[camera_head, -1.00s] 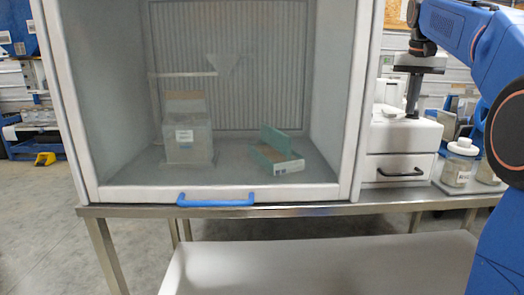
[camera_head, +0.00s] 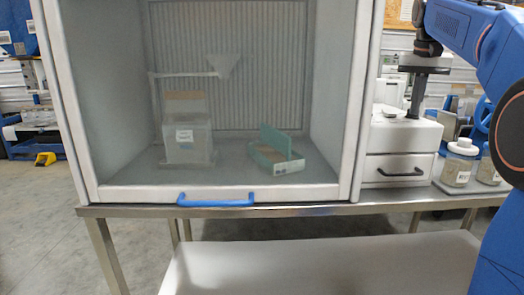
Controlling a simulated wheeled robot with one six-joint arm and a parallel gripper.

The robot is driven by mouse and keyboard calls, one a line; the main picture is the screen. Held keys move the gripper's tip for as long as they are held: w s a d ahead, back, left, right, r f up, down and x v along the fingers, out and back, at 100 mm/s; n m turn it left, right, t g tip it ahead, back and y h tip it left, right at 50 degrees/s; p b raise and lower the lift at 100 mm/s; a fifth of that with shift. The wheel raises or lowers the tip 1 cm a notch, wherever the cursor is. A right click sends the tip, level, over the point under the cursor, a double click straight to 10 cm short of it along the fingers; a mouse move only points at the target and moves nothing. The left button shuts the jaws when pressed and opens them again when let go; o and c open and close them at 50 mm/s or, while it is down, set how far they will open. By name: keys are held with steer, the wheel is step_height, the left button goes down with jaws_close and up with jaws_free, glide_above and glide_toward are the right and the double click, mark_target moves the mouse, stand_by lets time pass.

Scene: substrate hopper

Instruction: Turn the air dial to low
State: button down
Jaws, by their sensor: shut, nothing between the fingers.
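My gripper (camera_head: 413,113) points down over the white box (camera_head: 402,138) to the right of the hood, and its fingers are together with nothing between them. The fingertips are at or just above the top of this box; I cannot tell whether they touch it. A small pale dish-like part (camera_head: 388,112) is beside the fingers, to their left. I cannot make out an air dial or its marks in this view. The hood (camera_head: 348,100) has a clear front pane with a blue handle (camera_head: 215,201) at its bottom edge.
Inside the hood are a funnel (camera_head: 223,66) on a stand, a clear container (camera_head: 188,145) and an open green box (camera_head: 276,158). The white box has a drawer with a black handle (camera_head: 401,172). Lidded jars (camera_head: 458,166) stand right of it on the steel table (camera_head: 300,210).

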steer(key=shift+s+d, duration=0.2)
steer(key=shift+d, duration=0.5)
stand_by(0.3)
steer(key=shift+s, duration=0.4)
steer(key=w+v, duration=0.1)
steer(key=v, duration=0.5)
steer(key=shift+d, duration=0.3)
steer(key=shift+w+a+r, duration=0.1)
steer(key=shift+w+r, duration=0.05)
steer(key=shift+w, duration=0.05)
steer(key=shift+w+a+f, duration=0.3)
steer(key=shift+a+f, duration=0.05)
steer(key=shift+f, duration=0.65)
steer(key=shift+w+a+f, duration=0.3)
steer(key=shift+a+f, duration=0.05)
steer(key=shift+f, duration=0.7)
steer(key=shift+w+a+f, duration=0.3)
steer(key=shift+a+f, duration=0.05)
steer(key=shift+f, duration=0.65)
steer(key=shift+s+d, duration=0.45)
steer(key=shift+d, duration=0.15)
